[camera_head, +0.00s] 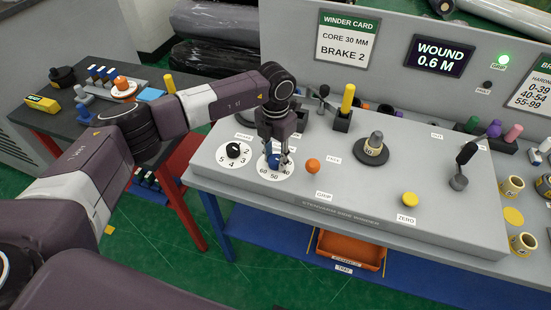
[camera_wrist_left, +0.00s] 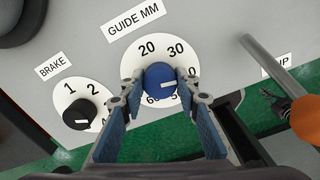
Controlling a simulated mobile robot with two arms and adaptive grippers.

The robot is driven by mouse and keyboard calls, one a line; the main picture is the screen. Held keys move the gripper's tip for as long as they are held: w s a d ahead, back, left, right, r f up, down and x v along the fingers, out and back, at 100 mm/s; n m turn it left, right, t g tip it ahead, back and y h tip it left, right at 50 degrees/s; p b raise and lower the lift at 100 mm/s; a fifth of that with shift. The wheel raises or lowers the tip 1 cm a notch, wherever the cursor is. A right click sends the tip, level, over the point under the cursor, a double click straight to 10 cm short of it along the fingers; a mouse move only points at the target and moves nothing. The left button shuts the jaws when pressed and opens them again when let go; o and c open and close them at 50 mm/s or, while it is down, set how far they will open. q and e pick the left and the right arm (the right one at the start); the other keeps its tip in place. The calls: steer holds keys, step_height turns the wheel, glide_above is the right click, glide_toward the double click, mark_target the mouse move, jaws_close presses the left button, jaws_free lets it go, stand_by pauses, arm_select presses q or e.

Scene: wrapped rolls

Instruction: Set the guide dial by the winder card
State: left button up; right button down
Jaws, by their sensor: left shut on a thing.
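The winder card (camera_head: 346,40) on the back panel reads "CORE 30 MM" and "BRAKE 2". The guide dial has a blue knob (camera_wrist_left: 160,79) on a white numbered plate (camera_wrist_left: 147,47) labelled "GUIDE MM"; the knob also shows in the head view (camera_head: 273,160). My left gripper (camera_wrist_left: 160,92) is shut on the blue knob, one finger on each side. The knob's white line points right in the wrist view, below the 30; the fingers partly hide the numbers there. My right gripper is not in view.
The brake dial (camera_head: 234,150) with a black knob stands just left of the guide dial. An orange button (camera_head: 312,166) is close on the right. A grey-topped spindle (camera_head: 375,145), a yellow button (camera_head: 410,199) and a black lever (camera_head: 463,165) stand farther right.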

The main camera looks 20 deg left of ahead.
mark_target(275, 158)
arm_select(q)
steer(key=n+b, duration=0.1)
steer(key=n, duration=0.3)
steer(key=shift+b, duration=0.35)
steer(key=n+b, duration=0.1)
steer(key=n, duration=0.3)
steer(key=shift+n, duration=0.4)
steer(key=shift+w+r, duration=0.1)
steer(key=o, duration=1.2)
steer(key=shift+c, duration=0.2)
step_height(275, 158, up, 12)
